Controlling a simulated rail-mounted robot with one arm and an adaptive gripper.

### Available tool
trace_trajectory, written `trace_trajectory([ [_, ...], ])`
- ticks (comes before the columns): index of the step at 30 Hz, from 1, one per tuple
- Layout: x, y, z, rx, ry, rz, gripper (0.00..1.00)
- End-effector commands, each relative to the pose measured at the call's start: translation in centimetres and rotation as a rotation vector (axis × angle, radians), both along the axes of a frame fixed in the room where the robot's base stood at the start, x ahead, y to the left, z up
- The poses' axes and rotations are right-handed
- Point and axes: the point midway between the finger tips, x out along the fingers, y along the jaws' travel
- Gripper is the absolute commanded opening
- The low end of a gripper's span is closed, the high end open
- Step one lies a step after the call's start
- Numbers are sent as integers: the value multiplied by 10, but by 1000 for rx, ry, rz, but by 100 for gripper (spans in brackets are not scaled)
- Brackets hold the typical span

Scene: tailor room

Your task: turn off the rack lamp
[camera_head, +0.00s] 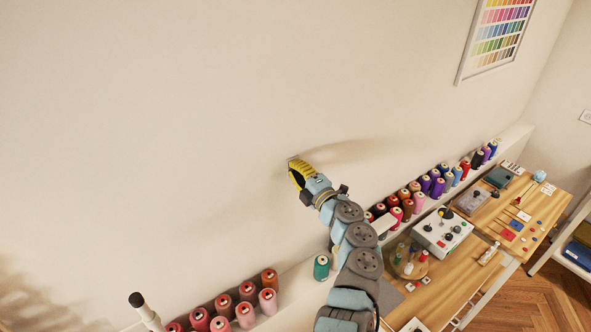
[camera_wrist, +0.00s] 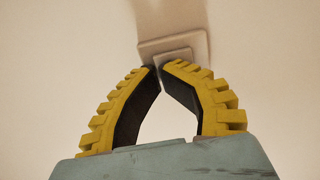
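A square, pale wall switch (camera_wrist: 186,42) with a smaller raised rocker in it is on the cream wall, just beyond my fingertips in the wrist view. Its edge (camera_head: 292,158) barely shows behind my fingers in the head view. My gripper (camera_wrist: 160,67) has yellow ribbed fingers with black inner pads; the tips are together and nothing is between them. In the head view my gripper (camera_head: 293,170) is at the wall, in front of the switch. The tips overlap the rocker's lower edge; I cannot tell if they touch it. I cannot make out the rack lamp itself.
Rows of thread spools (camera_head: 437,187) stand on a ledge along the wall, and pink and red spools (camera_head: 246,315) stand at lower left. A wooden workbench (camera_head: 450,275) with boxes and tools is at right. A colour chart (camera_head: 497,38) hangs upper right. The wall around my gripper is clear.

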Motion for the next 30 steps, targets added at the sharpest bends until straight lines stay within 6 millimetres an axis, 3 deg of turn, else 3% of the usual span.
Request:
trace_trajectory([
  [14, 1, 5, 3, 2, -4, 7, 0],
  [30, -35, -25, -8, -4, 2, 1, 0],
])
